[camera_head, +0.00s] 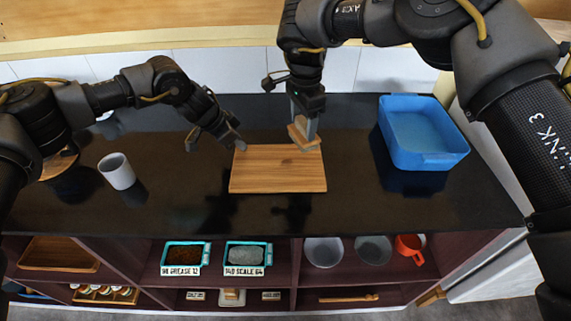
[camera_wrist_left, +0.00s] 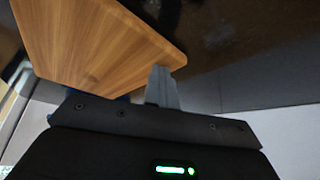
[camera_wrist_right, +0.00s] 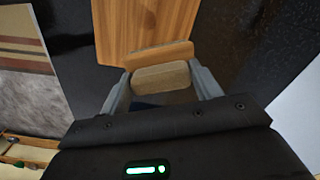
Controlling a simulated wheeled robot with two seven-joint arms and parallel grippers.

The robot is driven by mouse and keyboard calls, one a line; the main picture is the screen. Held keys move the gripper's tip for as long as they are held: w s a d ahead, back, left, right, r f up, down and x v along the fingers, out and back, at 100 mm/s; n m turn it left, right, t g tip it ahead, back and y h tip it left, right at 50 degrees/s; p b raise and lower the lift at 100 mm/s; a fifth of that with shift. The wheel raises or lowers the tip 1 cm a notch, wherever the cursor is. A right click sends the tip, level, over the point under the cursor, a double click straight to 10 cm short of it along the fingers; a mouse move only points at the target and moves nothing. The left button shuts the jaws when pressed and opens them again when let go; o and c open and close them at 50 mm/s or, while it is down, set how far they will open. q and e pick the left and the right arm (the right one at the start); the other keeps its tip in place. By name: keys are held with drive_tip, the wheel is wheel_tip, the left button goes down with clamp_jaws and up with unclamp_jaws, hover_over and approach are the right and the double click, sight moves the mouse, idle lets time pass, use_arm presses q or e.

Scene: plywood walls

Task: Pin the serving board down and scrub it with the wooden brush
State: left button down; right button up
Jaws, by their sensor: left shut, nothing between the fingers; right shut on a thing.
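The wooden serving board (camera_head: 265,178) lies flat on the dark counter in the middle; it also shows in the left wrist view (camera_wrist_left: 95,45) and the right wrist view (camera_wrist_right: 150,25). My left gripper (camera_head: 240,146) is shut and empty at the board's far left corner. In the left wrist view its fingers (camera_wrist_left: 163,82) overlap the board's corner; I cannot tell whether they touch it. My right gripper (camera_head: 305,122) is shut on the wooden brush (camera_head: 304,138) at the board's far right part. The right wrist view shows the brush (camera_wrist_right: 160,75) between the fingers. Contact between brush and board is unclear.
A blue bin (camera_head: 425,145) stands on the counter to the right. A white cup (camera_head: 117,171) stands to the left. The counter in front of the board is clear.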

use_arm(q)
drive_tip(key=shift+s+a+f, duration=0.1)
drive_tip(key=shift+a+f, duration=0.05)
drive_tip(key=shift+f, duration=0.2)
use_arm(e)
drive_tip(key=a, duration=0.4)
drive_tip(key=shift+w+a, duration=0.1)
drive_tip(key=shift+a, duration=0.3)
drive_tip(key=shift+f, duration=0.15)
